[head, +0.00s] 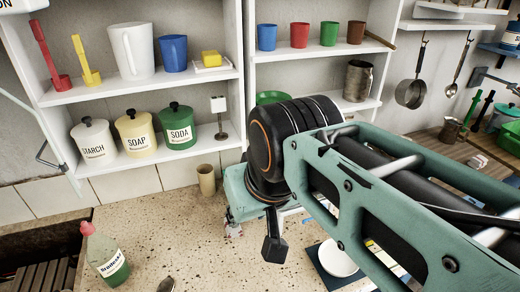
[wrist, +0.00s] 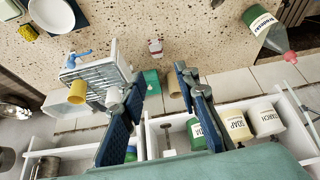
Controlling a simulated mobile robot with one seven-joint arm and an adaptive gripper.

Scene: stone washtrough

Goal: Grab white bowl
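The white bowl (head: 338,258) is a round white shape on a dark blue mat (head: 326,280) on the speckled stone top, right of centre at the bottom of the head view, close beside my arm. In the wrist view the bowl (wrist: 52,14) is at the top left, on the same dark mat. In the head view my arm hides the fingers.
A grey-white rack (wrist: 98,75) with a yellow cup (wrist: 77,91) stands near one finger. Shelves hold starch, soap and soda (head: 180,126) canisters. A tan cup (head: 206,179) and a green bottle (head: 106,256) stand on the stone top, with clear space between them.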

